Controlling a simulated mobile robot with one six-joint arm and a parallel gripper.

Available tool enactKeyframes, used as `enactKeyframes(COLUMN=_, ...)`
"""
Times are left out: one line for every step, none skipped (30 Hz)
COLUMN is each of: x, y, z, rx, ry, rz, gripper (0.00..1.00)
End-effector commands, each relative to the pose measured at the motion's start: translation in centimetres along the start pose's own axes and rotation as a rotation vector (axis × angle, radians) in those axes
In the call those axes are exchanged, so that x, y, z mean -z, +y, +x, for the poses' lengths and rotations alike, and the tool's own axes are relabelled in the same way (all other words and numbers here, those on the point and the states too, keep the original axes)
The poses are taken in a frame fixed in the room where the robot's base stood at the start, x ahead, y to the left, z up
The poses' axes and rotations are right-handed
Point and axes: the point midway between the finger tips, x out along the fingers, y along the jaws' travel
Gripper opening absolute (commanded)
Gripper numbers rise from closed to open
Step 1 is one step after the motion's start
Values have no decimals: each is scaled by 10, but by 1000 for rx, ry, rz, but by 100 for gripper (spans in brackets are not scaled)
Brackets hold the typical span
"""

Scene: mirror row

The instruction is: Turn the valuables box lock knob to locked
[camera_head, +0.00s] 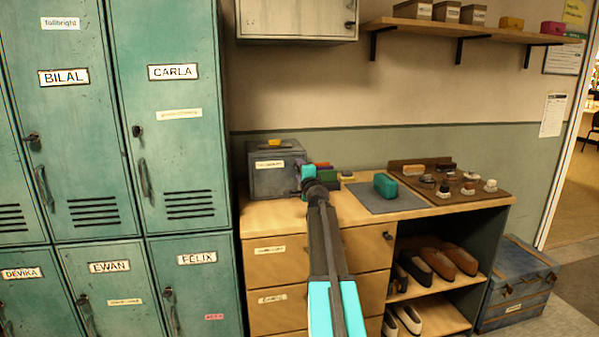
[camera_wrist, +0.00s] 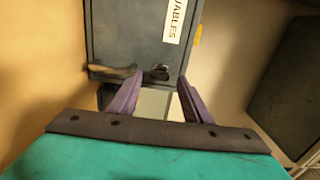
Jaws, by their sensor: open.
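The grey valuables box (camera_head: 264,183) stands on the wooden counter beside the lockers. Its front carries a white label, which appears sideways in the wrist view, where the box (camera_wrist: 130,35) fills the upper middle. A small dark lock knob (camera_wrist: 158,73) shows near the box's lower edge there, with a bar handle (camera_wrist: 112,71) to its left. My gripper (camera_head: 308,172) is at the box's right side in the head view and hides that part of its front. In the wrist view my gripper (camera_wrist: 160,78) is open, its purple fingers pointing at the knob, which appears between the fingertips. Contact cannot be told.
A yellow item (camera_head: 274,142) lies on the box. Green lockers (camera_head: 170,100) stand at left; a wall cabinet (camera_head: 296,18) hangs above.

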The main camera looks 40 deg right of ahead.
Motion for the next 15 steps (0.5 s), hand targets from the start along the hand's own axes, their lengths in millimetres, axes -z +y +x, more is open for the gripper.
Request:
enactKeyframes(x=0, y=0, z=-7, rx=0, ry=0, rz=0, gripper=45)
enactKeyframes(x=0, y=0, z=-10, rx=0, ry=0, rz=0, gripper=45)
enactKeyframes(x=0, y=0, z=-13, rx=0, ry=0, rz=0, gripper=45)
enactKeyframes(x=0, y=0, z=-16, rx=0, ry=0, rz=0, gripper=45)
enactKeyframes(x=0, y=0, z=-19, rx=0, ry=0, rz=0, gripper=45)
enactKeyframes(x=0, y=0, z=-23, rx=0, ry=0, rz=0, gripper=45)
enactKeyframes(x=0, y=0, z=-26, rx=0, ry=0, rz=0, gripper=45)
enactKeyframes(x=0, y=0, z=-28, rx=0, ry=0, rz=0, gripper=45)
enactKeyframes(x=0, y=1, z=-32, rx=0, ry=0, rz=0, gripper=45)
enactKeyframes(x=0, y=1, z=-35, rx=0, ry=0, rz=0, gripper=45)
enactKeyframes(x=0, y=1, z=-38, rx=0, ry=0, rz=0, gripper=45)
enactKeyframes(x=0, y=1, z=-41, rx=0, ry=1, rz=0, gripper=45)
enactKeyframes(x=0, y=1, z=-44, rx=0, ry=1, rz=0, gripper=45)
enactKeyframes(x=0, y=1, z=-47, rx=0, ry=1, rz=0, gripper=45)
enactKeyframes(x=0, y=0, z=-50, rx=0, ry=1, rz=0, gripper=45)
